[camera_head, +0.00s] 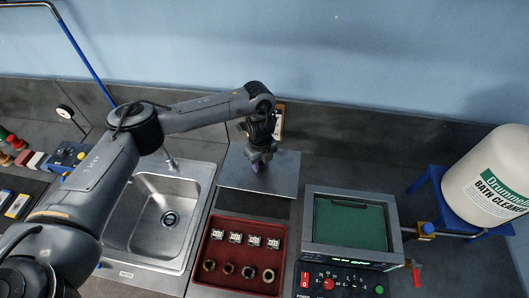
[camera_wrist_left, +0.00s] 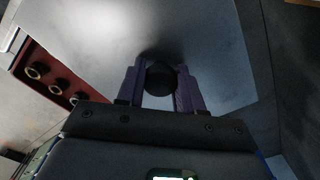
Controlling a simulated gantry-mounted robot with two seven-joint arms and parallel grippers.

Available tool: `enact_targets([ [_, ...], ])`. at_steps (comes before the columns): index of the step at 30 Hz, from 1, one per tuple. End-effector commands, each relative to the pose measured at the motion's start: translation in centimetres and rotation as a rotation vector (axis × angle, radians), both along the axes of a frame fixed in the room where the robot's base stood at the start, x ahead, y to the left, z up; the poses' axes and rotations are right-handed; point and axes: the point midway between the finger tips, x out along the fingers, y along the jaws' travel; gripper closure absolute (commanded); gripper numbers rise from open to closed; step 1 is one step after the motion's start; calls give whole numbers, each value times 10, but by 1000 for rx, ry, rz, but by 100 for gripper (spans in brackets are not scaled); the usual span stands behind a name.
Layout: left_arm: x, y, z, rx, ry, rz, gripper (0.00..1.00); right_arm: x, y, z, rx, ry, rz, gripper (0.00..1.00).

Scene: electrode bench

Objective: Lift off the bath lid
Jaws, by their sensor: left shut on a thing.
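The bath lid (camera_head: 284,180) is a flat grey metal plate, behind the red tray and to the left of the bath. My left gripper (camera_head: 257,166) is above its middle. In the left wrist view, the purple fingers (camera_wrist_left: 160,88) are shut on the lid's round black knob (camera_wrist_left: 160,76), one on each side. The plate (camera_wrist_left: 205,35) spreads out flat beyond them. I cannot tell whether the lid rests on the bench or hangs just above it. The bath (camera_head: 313,218) is uncovered, with green inside its grey frame. My right gripper is not in view.
A steel sink (camera_head: 146,237) lies left of the lid. The red tray (camera_head: 216,262) holds several small metal parts and rings. A control panel (camera_head: 343,284) fronts the bath. A white cleaner drum (camera_head: 486,180) sits on a blue stand at right. A wall stands behind.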

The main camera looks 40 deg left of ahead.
Motion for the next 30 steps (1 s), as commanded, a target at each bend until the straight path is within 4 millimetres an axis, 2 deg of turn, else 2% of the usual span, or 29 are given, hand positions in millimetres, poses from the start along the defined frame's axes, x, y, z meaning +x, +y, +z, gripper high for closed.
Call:
enact_targets([
  [1, -7, -2, -20, -4, 4, 8, 100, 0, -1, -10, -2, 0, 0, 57],
  [7, -25, -5, -56, -4, 2, 22, 100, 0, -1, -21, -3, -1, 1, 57],
  [12, -34, -5, -70, -2, 0, 21, 100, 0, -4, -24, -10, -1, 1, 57],
  [20, -39, -6, -83, -2, -2, 20, 100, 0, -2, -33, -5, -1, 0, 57],
  [30, -38, -6, -108, -2, -3, 20, 100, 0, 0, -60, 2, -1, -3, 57],
])
